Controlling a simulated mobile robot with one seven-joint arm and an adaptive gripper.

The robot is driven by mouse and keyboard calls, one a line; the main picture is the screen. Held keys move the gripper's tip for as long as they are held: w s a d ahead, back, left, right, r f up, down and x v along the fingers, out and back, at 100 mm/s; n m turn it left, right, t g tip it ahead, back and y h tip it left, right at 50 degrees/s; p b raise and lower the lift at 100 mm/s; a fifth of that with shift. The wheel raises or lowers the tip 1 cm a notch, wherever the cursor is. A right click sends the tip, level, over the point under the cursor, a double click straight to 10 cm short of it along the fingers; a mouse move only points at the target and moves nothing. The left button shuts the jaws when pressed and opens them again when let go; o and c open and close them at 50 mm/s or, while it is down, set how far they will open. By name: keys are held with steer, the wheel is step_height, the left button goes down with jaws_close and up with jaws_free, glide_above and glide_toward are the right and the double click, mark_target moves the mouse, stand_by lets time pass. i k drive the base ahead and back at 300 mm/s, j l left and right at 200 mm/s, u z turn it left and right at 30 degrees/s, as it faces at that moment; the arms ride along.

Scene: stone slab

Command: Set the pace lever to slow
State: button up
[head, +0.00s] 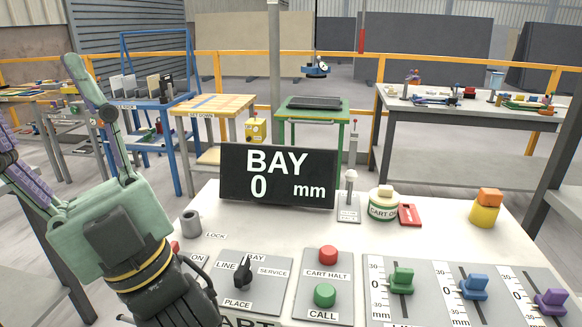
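A small lever with a pale round knob (351,174) stands on a light plate (348,214) at the back of the white console, right of the display. It looks nearly upright. The lettering on its plate is too small to read, so I cannot tell whether it is the pace lever or which setting it has. My gripper (42,105) is at the left, raised in front of the console, its fingers spread wide and pointing up. Nothing is between the visible parts of the fingers; one finger is partly cut off by the left edge. The gripper is well apart from the lever.
The console (420,235) carries a black "BAY 0 mm" display (278,177), a rotary selector (243,272), red and green buttons (325,294), a green-banded "CART" piece (383,205), a yellow-orange piece (486,208), a grey LOCK cylinder (191,224) and coloured sliders (401,280).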

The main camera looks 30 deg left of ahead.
mark_target(350, 176)
steer(key=u, duration=1.4)
steer(key=i+j+u, duration=0.15)
steer(key=j, duration=0.25)
steer(key=j+u, duration=0.15)
steer(key=j, duration=0.2)
steer(key=i+j+u, duration=0.25)
steer(key=i+j, duration=0.65)
steer(key=i+z, duration=0.35)
steer(key=i+j+z, duration=0.1)
steer(key=i+z, duration=0.3)
steer(key=i+j+z, duration=0.15)
steer(key=z, duration=0.2)
steer(key=i+z, duration=0.3)
steer(key=z, duration=0.15)
steer(key=i+j+z, duration=0.15)
steer(key=i+z, duration=0.15)
steer(key=z, duration=0.15)
steer(key=i+j+z, duration=0.2)
steer(key=z, duration=0.25)
steer(key=i+j+z, duration=0.35)
steer(key=z, duration=0.15)
steer(key=i+j+z, duration=0.15)
steer(key=j+z, duration=0.3)
